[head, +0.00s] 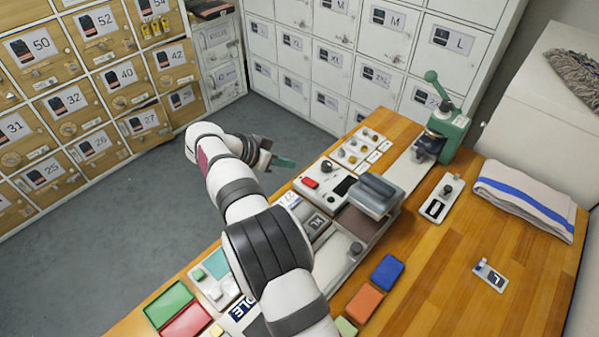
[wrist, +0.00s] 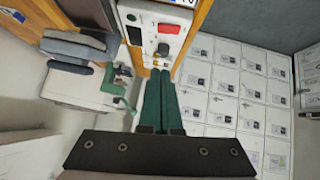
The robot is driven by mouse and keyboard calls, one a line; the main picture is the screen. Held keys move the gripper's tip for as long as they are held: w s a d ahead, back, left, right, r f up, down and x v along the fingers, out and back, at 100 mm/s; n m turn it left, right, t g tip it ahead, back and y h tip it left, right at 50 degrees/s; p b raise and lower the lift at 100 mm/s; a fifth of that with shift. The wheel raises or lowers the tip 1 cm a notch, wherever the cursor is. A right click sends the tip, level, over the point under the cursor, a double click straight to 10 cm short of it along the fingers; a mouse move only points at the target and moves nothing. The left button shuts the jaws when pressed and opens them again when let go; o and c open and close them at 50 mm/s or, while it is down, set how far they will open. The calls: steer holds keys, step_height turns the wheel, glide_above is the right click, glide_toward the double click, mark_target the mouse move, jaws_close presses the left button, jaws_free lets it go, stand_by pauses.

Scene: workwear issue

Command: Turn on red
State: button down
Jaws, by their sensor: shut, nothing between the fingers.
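A red switch (head: 310,183) sits on a white control panel (head: 322,198) at the table's far left edge, beside a dark screen (head: 345,186). Whether the switch is on or off is too small to tell. A red pad (head: 187,322) lies at the front left, next to a green pad (head: 168,304). My gripper (head: 285,162) is shut and empty, beyond the table edge, up and left of the panel; its green fingers (wrist: 163,105) point toward the panel.
A board with several small knobs (head: 358,150) stands behind the panel. A grey press-like machine (head: 370,205) is right of it, and a green lever press (head: 444,130) stands farther back. Blue (head: 387,271) and orange (head: 363,302) pads lie in front. The table's right side has free room.

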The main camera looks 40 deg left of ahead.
glide_above(312, 179)
steer(key=s, duration=0.3)
steer(key=f, duration=0.6)
steer(key=shift+s+d+f, duration=0.1)
steer(key=shift+s+d, duration=0.05)
steer(key=shift+d, duration=0.05)
steer(key=f, duration=0.3)
steer(key=shift+w+d+f, duration=0.2)
steer(key=shift+d+f, duration=0.05)
steer(key=shift+f, duration=0.45)
steer(key=shift+d+f, duration=0.2)
steer(key=shift+f, duration=0.1)
steer(key=shift+a, duration=0.1)
steer(key=shift+a+r, duration=0.1)
steer(key=shift+a, duration=0.5)
steer(key=shift+a+r, duration=0.1)
steer(key=shift+r, duration=0.1)
